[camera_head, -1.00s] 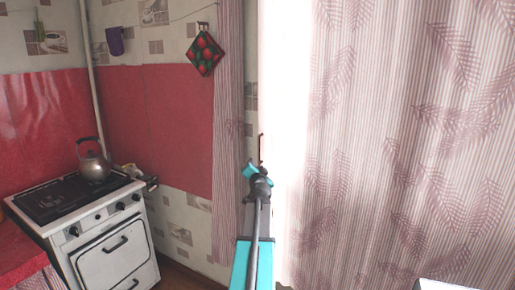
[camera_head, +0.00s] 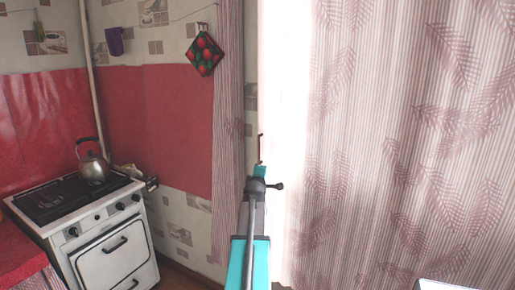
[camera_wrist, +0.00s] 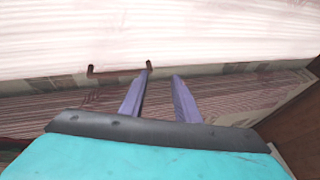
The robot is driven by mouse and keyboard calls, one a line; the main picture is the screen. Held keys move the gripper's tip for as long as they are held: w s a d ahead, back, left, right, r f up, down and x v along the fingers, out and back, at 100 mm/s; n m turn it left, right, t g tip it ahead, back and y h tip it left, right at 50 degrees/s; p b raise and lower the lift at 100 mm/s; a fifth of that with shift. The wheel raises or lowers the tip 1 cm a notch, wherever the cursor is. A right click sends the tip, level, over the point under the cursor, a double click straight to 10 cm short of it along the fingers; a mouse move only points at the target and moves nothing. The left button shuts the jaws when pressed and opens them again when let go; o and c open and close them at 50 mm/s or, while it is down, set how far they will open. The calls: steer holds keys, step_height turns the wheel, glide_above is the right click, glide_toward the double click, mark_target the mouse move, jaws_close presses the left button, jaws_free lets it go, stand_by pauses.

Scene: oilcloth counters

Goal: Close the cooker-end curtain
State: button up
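The cooker-end curtain (camera_head: 228,125) is a narrow striped strip gathered at the left side of the bright window in the head view. Its striped cloth (camera_wrist: 75,110) also lies across the wrist view, behind the fingers. A brown handle-like bracket (camera_wrist: 116,72) shows at the window edge, and also in the head view (camera_head: 261,148). My gripper (camera_wrist: 162,76) has two purple fingers, spread apart with nothing clear between them. The left fingertip is close to the bracket's right end; I cannot tell if they touch. In the head view my arm hides part of the curtain's lower edge.
A wide leaf-patterned curtain (camera_head: 405,140) hangs at right, beyond the bright window gap (camera_head: 285,90). A white cooker (camera_head: 95,225) with a kettle (camera_head: 92,165) stands at left. A red-and-green potholder (camera_head: 204,54) hangs beside the narrow curtain.

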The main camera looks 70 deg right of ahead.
steer(key=w+a+r+n+g+h, duration=0.1)
steer(key=r+n, duration=0.3)
steer(key=n, duration=0.4)
steer(key=w+a+r+n+g+h, duration=0.2)
steer(key=w+r+n, duration=0.1)
steer(key=n, duration=0.6)
steer(key=shift+w+a+r, duration=0.25)
steer(key=shift+w+r, duration=0.05)
steer(key=shift+r, duration=0.6)
steer(key=shift+d, duration=0.2)
steer(key=d+p, duration=0.2)
steer(key=d, duration=1.1)
steer(key=shift+w+d, duration=0.2)
steer(key=shift+w, duration=0.25)
